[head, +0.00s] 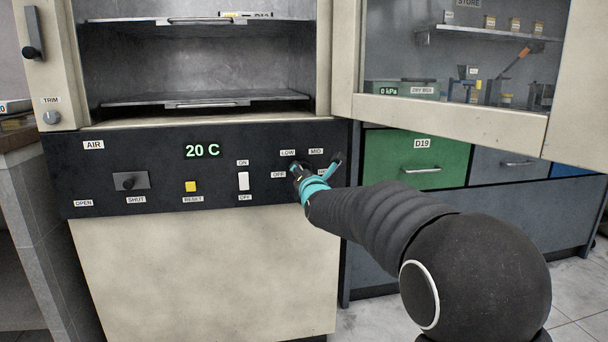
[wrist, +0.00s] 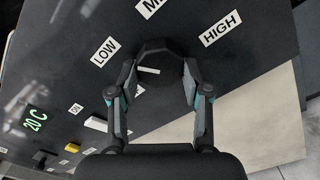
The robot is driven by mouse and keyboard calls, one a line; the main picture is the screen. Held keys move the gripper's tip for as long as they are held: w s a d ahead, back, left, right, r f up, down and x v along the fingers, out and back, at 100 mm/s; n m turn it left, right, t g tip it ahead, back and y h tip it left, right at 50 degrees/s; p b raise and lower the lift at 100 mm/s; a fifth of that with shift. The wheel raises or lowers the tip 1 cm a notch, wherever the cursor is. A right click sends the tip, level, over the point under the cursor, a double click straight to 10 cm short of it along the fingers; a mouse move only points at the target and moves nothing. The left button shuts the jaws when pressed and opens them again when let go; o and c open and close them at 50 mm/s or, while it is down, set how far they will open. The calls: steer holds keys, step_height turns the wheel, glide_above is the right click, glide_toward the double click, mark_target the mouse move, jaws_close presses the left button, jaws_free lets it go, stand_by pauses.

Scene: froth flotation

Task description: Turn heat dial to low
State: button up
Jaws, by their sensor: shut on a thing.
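The heat dial (wrist: 153,50) is a dark round knob on the black control panel, with a white mark on its face. In the wrist view the LOW label (wrist: 104,51) is left of it, the HIGH label (wrist: 220,28) is right of it, and the MID label is cut off at the top edge. My gripper (wrist: 158,78) is shut on the dial, one finger on each side. In the head view my gripper (head: 302,172) covers the dial and much of the HIGH label. I cannot tell exactly which setting the mark points to.
The panel also has a green 20 C display (head: 202,151), a white ON/OFF switch (head: 243,181), a yellow reset button (head: 191,187) and an air slider (head: 129,181). An open furnace chamber (head: 200,60) is above. A green drawer (head: 415,158) is right of the panel.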

steer(key=o, duration=1.2)
steer(key=shift+c, duration=0.2)
steer(key=v, duration=1.2)
